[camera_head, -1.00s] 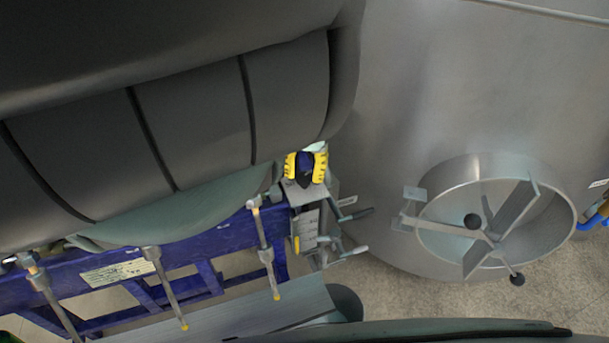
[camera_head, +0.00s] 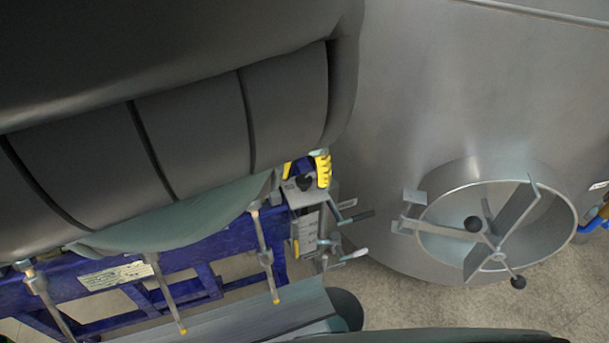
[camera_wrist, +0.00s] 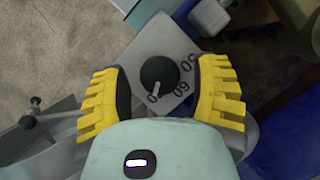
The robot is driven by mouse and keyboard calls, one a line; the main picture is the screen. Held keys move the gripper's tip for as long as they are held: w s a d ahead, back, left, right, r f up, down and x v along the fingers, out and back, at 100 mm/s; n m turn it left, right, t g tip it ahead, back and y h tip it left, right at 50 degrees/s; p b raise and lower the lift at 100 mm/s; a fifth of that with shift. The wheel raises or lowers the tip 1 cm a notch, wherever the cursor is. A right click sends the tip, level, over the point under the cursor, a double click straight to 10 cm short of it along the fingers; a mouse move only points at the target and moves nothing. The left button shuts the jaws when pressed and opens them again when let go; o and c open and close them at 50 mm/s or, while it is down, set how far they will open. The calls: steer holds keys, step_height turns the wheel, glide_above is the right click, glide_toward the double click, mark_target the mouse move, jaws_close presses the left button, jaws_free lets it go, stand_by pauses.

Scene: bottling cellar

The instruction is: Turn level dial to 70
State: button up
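The level dial is a round black knob (camera_wrist: 159,73) with a white pointer mark, on a grey plate (camera_wrist: 150,42) with dark numbers. In the wrist view the pointer aims down and slightly left, close to a partly hidden number ending in 0. A 60 and what looks like a 50 stand to its right. My gripper (camera_wrist: 162,80) is open, with one yellow-padded finger on each side of the knob and gaps between. In the head view the knob (camera_head: 304,183) shows just below my gripper (camera_head: 306,167), whose left finger is partly hidden.
Levers with dark and light handles (camera_head: 350,217) stick out right of the dial's bracket. A blue frame (camera_head: 190,236) with hanging metal nozzles lies to the left. A big steel tank (camera_head: 450,100) with a round hatch (camera_head: 490,228) stands at the right.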

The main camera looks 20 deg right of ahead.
steer(key=shift+o, duration=0.5)
steer(key=v, duration=1.2)
steer(key=shift+s, duration=0.1)
